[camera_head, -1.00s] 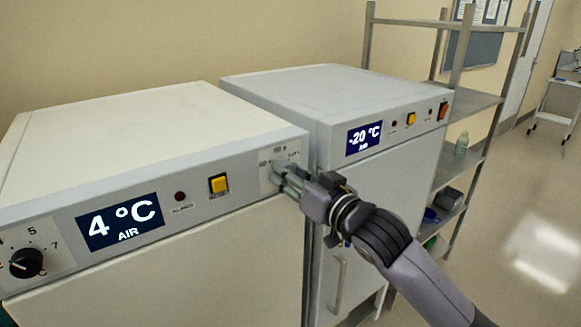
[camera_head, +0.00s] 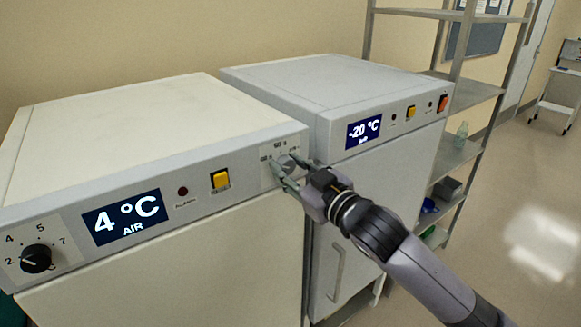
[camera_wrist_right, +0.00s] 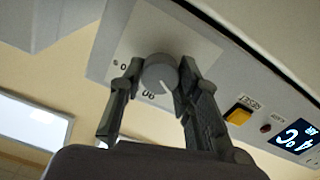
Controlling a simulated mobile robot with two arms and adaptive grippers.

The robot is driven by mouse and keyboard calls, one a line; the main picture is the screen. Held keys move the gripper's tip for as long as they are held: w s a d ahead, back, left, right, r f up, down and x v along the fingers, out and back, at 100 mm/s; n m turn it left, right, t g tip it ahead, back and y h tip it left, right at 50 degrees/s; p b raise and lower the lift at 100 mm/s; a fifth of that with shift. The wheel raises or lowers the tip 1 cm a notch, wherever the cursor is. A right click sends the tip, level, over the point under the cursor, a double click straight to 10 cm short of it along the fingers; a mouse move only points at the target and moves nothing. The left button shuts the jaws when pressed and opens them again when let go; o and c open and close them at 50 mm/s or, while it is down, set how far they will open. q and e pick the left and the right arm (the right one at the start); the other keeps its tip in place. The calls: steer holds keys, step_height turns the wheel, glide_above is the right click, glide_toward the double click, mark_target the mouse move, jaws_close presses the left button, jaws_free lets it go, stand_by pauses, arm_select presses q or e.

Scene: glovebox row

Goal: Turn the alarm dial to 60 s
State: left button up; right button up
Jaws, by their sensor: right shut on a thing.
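The alarm dial (camera_head: 288,165) is a small round grey knob on a pale label plate at the right end of the 4 °C unit's front panel. My right gripper (camera_head: 290,167) is shut on it, with one finger on each side. In the right wrist view, the dial (camera_wrist_right: 158,72) sits between the two fingertips (camera_wrist_right: 160,76). Its white pointer line points down and slightly right there, beside a printed mark. The printed marks are too small or partly covered to read surely. My left gripper is not in view.
On the same panel are a yellow button (camera_head: 220,180), a dark red lamp (camera_head: 183,191), the 4 °C display (camera_head: 125,217) and a black knob (camera_head: 36,259). The -20 °C unit (camera_head: 345,100) stands close on the right, near a metal shelf rack (camera_head: 470,90).

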steer(key=o, duration=1.1)
steer(key=shift+o, duration=0.2)
steer(key=shift+s+d, duration=0.1)
steer(key=v, duration=1.1)
steer(key=shift+s+d, duration=0.2)
steer(key=shift+s, duration=0.15)
